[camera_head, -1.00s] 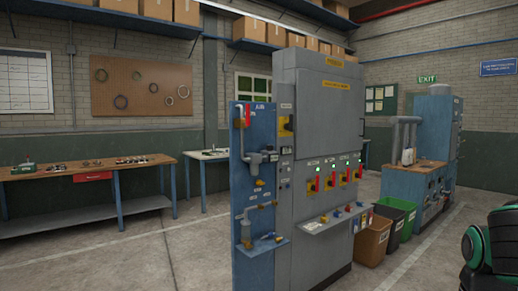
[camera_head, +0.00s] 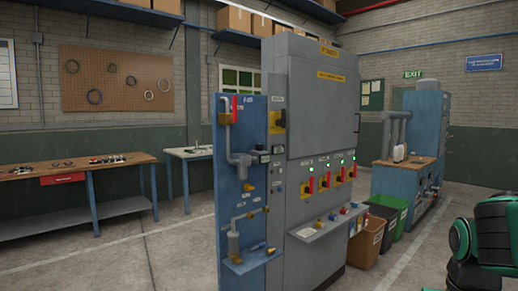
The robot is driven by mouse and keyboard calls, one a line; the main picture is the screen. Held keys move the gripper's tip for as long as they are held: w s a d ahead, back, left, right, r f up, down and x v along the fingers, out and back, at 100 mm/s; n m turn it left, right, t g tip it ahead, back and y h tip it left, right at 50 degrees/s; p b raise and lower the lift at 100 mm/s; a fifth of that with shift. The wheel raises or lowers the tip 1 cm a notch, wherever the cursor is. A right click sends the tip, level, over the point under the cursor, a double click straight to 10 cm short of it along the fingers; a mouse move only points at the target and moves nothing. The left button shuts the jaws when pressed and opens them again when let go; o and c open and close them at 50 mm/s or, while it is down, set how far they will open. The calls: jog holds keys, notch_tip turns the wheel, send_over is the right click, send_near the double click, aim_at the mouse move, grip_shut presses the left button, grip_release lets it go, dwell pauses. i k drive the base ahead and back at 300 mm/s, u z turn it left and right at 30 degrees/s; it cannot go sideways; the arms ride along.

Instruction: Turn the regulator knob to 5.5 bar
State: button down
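A blue panel (camera_head: 257,118) with pipework stands on the left side of a tall grey cabinet, a little left of the picture's middle. A grey fitting (camera_head: 241,160), which may be the regulator, sits on its pipe. The knob and any pressure reading are too small to make out. A red handle (camera_head: 234,108) is at the top of the pipe. Small brass parts (camera_head: 250,187) are lower down. My gripper is not in view; only a green and black part of my arm shows at the lower right, well apart from the panel.
The grey cabinet (camera_head: 312,120) has several red-handled switches and a front shelf (camera_head: 322,228). Bins (camera_head: 368,243) and a blue machine (camera_head: 425,130) stand to the right. A workbench (camera_head: 85,166) is at the left. The floor (camera_head: 150,262) at front left is clear.

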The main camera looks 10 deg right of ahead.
aim_at(260, 147)
jog(key=k, duration=0.55)
jog(key=u, duration=0.5)
jog(key=i, duration=1.45)
jog(key=z, duration=0.15)
